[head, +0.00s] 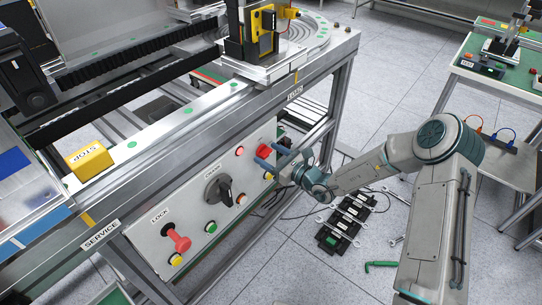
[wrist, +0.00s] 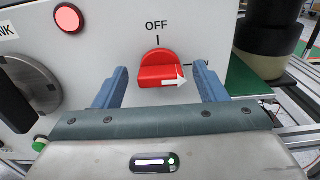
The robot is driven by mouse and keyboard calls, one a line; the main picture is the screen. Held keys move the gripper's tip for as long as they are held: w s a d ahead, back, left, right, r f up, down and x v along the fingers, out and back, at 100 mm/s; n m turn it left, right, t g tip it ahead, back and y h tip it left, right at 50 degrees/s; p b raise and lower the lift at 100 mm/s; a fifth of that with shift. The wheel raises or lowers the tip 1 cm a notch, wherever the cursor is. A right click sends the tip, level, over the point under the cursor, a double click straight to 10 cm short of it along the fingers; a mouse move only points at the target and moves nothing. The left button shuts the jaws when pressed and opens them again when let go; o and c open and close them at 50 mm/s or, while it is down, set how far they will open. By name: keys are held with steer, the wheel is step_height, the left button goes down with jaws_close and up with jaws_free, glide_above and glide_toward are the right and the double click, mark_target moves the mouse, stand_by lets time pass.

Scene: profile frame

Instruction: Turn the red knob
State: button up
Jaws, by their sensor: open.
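The red knob (wrist: 160,71) is on the pale front panel in the wrist view, below the word OFF and a short mark. A white arrow on it points right. My gripper (wrist: 165,85) is open, with one blue finger on each side of the knob and a gap on both sides. In the head view the red knob (head: 264,151) shows at the right end of the panel, partly behind my gripper (head: 270,158). The label right of the knob is mostly hidden by the right finger.
The panel (head: 150,245) also carries a black rotary switch (head: 218,190), a red T-handle (head: 177,238) and several small lit buttons. A dark cylinder (wrist: 269,25) stands right of the panel. A rack of tools (head: 345,222) lies on the floor below my arm.

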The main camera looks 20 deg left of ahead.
steer(key=shift+c, duration=0.3)
steer(key=c, duration=0.9)
steer(key=shift+d, duration=0.1)
